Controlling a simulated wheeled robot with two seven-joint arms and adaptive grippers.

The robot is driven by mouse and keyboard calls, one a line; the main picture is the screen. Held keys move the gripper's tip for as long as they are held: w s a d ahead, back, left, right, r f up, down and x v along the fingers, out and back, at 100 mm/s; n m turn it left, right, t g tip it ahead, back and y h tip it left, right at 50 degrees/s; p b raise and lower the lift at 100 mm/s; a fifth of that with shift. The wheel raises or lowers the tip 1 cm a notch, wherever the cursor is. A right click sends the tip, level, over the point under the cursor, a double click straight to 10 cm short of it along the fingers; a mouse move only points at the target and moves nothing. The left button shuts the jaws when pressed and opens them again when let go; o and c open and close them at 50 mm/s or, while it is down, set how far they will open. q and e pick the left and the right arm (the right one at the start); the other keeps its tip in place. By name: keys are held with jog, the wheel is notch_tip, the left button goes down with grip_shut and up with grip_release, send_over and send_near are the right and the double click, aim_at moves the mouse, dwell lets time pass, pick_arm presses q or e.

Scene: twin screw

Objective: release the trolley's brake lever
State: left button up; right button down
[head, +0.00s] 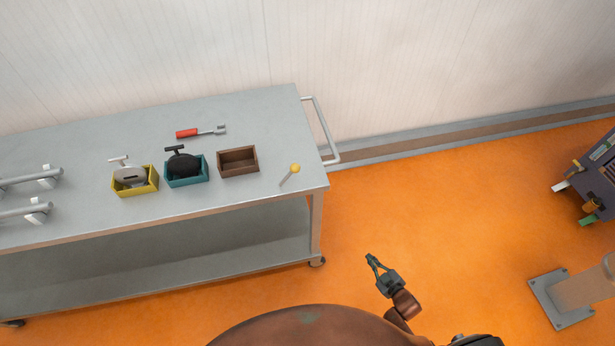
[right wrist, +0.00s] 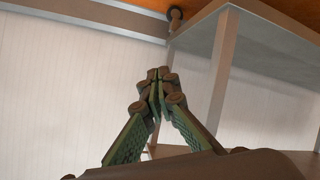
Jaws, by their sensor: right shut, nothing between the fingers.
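The brake lever (head: 290,174) is a thin grey rod with a yellow ball knob, near the right front corner of the trolley's top. It leans, with the knob up and to the right. The grey metal trolley (head: 225,214) stands against the wall. My right gripper (head: 370,257) is shut and empty, over the orange floor to the right of the trolley and apart from the lever. In the right wrist view its fingertips (right wrist: 157,76) meet, with a trolley leg (right wrist: 222,72) beyond them. The lever does not show there. My left gripper is not in view.
On the trolley's top are a yellow bin (head: 135,188), a teal bin (head: 187,178), an empty brown bin (head: 238,171) and a red-handled tool (head: 187,133). A push handle (head: 323,128) sticks out at the right end. Open floor lies right of the trolley.

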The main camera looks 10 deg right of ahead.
aim_at(288, 176)
jog(key=w+a+r+n+t+y+b, duration=0.1)
jog(key=w+a+r+n+t+y, duration=0.2)
jog(key=w+r, duration=0.75)
pick_arm(q)
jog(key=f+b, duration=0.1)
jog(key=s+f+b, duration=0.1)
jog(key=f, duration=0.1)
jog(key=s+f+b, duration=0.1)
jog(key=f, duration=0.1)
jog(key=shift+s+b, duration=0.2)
jog(key=shift+b, duration=0.15)
pick_arm(e)
jog(key=a+r+n+g+y, duration=0.1)
jog(key=a+r+n+y, duration=0.2)
jog(key=r, duration=0.7)
jog(key=s+a+r+n+g+y, duration=0.1)
jog(key=a+r+n+y, duration=0.2)
jog(key=r+n+y, duration=0.4)
jog(key=a+r+n+g+y, duration=0.1)
jog(key=a+r+n+y, duration=0.3)
jog(key=r, duration=0.8)
jog(key=shift+s+r+n+g+y, duration=0.35)
jog(key=shift+n+y, duration=0.25)
jog(key=shift+n, duration=0.6)
jog(key=shift+w, duration=0.1)
